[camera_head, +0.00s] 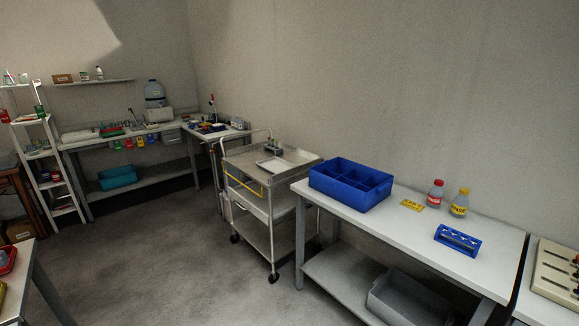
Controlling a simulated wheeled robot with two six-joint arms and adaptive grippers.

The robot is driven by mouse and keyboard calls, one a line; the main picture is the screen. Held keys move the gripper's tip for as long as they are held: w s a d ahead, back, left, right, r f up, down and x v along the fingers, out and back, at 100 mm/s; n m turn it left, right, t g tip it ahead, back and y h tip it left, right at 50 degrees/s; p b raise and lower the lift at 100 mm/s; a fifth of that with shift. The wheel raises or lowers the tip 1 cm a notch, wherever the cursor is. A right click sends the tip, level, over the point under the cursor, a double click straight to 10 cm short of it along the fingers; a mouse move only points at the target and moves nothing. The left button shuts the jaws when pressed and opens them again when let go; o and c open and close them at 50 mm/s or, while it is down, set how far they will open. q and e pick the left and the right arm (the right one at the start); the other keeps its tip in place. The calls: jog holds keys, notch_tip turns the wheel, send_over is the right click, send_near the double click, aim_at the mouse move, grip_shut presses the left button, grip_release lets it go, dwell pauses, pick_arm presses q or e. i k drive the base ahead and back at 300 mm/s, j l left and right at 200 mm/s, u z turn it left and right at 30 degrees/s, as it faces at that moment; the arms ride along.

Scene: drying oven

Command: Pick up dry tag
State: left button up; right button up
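A small flat yellow tag (412,205) with dark lettering lies on the white table (400,236) at the right. The lettering is too small to read, so I cannot tell whether it is the dry tag. It lies just right of a blue divided bin (327,187) and left of a red-labelled bottle (436,193). Neither of my grippers shows in the head view.
A yellow-labelled bottle (459,204) and a blue rack (457,239) stand on the same table. A steel cart (246,166) is left of it. A grey bin (408,302) sits on the lower shelf. Grey floor (150,262) is open at centre left.

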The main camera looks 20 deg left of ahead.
aim_at(41, 113)
jog(key=i+j+u, duration=0.3)
jog(key=u, duration=0.15)
jog(key=i+j+u, duration=0.1)
jog(key=i+u, duration=0.75)
jog(key=i+l+u, duration=0.2)
jog(key=i+u, duration=0.2)
jog(key=i+j+u, duration=0.15)
jog(key=i, duration=0.45)
jog(key=i+u, duration=0.2)
jog(key=i, duration=0.4)
jog(key=i+l+u, duration=0.15)
jog(key=i, duration=0.45)
jog(key=i+u, duration=0.15)
jog(key=i, duration=0.45)
jog(key=i+l+u, duration=0.2)
jog(key=i, duration=0.35)
jog(key=i+j, duration=0.1)
jog(key=i, duration=0.5)
jog(key=i+j, duration=0.15)
jog(key=i, duration=0.45)
